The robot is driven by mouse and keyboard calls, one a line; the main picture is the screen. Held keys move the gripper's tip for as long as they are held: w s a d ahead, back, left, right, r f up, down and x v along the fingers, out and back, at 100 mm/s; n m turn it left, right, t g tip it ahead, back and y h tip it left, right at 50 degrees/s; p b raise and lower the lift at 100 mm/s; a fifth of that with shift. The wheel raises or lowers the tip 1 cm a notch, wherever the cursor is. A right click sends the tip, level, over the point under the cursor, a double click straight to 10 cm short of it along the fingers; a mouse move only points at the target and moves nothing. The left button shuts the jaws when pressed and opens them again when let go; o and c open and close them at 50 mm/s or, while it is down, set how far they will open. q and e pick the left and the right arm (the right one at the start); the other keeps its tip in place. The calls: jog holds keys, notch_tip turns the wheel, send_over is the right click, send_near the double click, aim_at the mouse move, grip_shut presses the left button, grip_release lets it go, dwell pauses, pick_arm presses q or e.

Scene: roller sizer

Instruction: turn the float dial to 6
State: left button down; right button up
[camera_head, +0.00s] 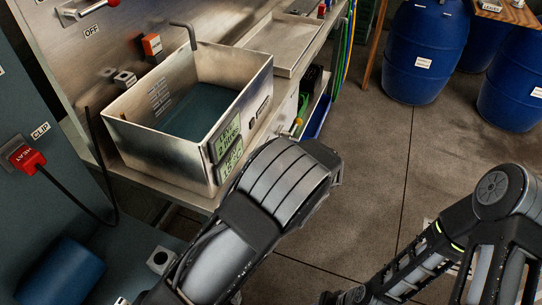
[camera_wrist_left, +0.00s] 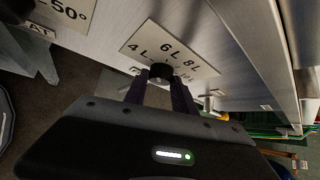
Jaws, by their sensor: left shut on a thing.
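In the left wrist view, the float dial (camera_wrist_left: 161,73) is a small dark round knob in front of a pale scale plate (camera_wrist_left: 168,48) marked 4 L, 6 L and 8 L. My left gripper (camera_wrist_left: 160,82) has its two dark fingers closed on the knob, just below the 6 L mark. I cannot tell which mark the knob points to. In the head view, my left arm and hand cover the dial and the fingers. The metal tank (camera_head: 157,150) holds dark liquid and has lit displays (camera_head: 226,137) at its front corner. My right arm shows at lower right, but its fingertips do not.
A second plate marked 50° (camera_wrist_left: 68,12) lies left of the scale in the left wrist view. A red-handled control (camera_head: 30,160) is on the left cabinet. A shallow metal tray (camera_head: 290,45) lies behind the tank. Blue barrels (camera_head: 425,50) stand on open floor at right.

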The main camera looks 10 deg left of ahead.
pick_arm(q)
jog(key=shift+w+r+m+g+p, duration=0.1)
jog(key=shift+w+m+g+p, duration=0.15)
jog(key=shift+m+g+p, duration=0.95)
pick_arm(e)
jog(key=shift+r, duration=1.45)
pick_arm(q)
jog(key=shift+n+g, duration=0.3)
jog(key=shift+n, duration=0.1)
jog(key=c, duration=1)
grip_release()
jog(key=shift+c, duration=0.2)
jog(key=shift+d, duration=0.1)
jog(key=b+v, duration=0.1)
jog(key=v, duration=0.6)
jog(key=shift+d+r+b, duration=0.2)
jog(key=shift+d+b, duration=0.1)
jog(key=shift+b, duration=0.05)
pick_arm(e)
jog(key=shift+f, duration=0.6)
pick_arm(q)
jog(key=shift+s, duration=0.15)
pick_arm(e)
jog(key=shift+d, duration=0.1)
